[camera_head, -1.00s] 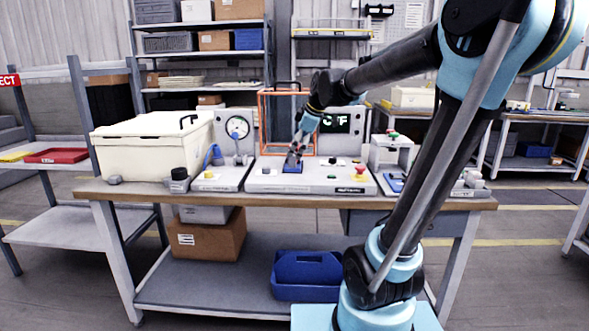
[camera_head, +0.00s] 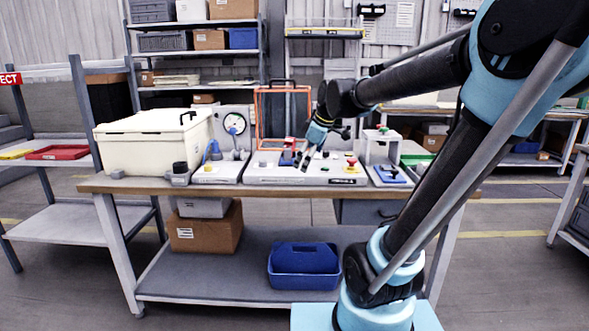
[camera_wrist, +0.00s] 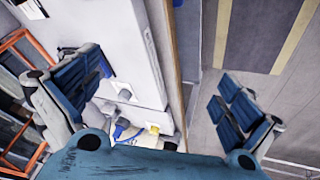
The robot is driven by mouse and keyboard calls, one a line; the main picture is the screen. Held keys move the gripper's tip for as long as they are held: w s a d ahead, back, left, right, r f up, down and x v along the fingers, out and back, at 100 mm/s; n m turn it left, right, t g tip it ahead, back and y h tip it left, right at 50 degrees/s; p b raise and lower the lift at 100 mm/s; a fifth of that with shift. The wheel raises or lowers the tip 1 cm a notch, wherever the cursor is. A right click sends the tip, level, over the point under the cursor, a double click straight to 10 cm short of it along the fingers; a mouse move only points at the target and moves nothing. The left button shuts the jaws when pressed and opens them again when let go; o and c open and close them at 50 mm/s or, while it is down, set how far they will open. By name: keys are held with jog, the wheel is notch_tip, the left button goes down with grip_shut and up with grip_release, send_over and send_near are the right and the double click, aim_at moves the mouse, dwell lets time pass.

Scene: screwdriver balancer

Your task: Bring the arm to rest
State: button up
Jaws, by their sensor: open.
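My arm (camera_head: 415,82) reaches from the right over the workbench (camera_head: 130,185). My gripper (camera_head: 306,160) points down, open, in front of the grey fixture (camera_head: 262,173) or low over it; the exact gap cannot be told. In the wrist view my gripper (camera_wrist: 165,98) has its two blue-padded fingers wide apart, with nothing between them. A small blue part (camera_head: 287,158) sits on the fixture, just left of the fingers and apart from them. The orange frame (camera_head: 257,118) stands behind it. My forearm and wrist hide part of the fixture's back.
A cream lidded box (camera_head: 140,150) and a dial gauge (camera_head: 234,124) stand left of my gripper. A red button (camera_head: 351,161) and a white press-like stand (camera_head: 381,147) are to its right. A blue bin (camera_head: 303,282) sits on the lower shelf. Open floor shows at right.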

jog(key=s+d+f+m+g+h, duration=0.1)
jog(key=s+d+f+m, duration=0.5)
jog(key=s+f, duration=0.3)
jog(key=s+d+f+m+g+h, duration=0.1)
jog(key=s+d+f+m+h, duration=0.1)
jog(key=s+d+f+m, duration=0.5)
jog(key=s+d+f, duration=0.1)
jog(key=s, duration=0.5)
jog(key=shift+s+d+f, duration=0.15)
jog(key=shift+s+f, duration=0.05)
jog(key=shift+f, duration=0.15)
jog(key=shift+w+f, duration=0.2)
jog(key=shift+w, duration=0.25)
jog(key=shift+c, duration=0.2)
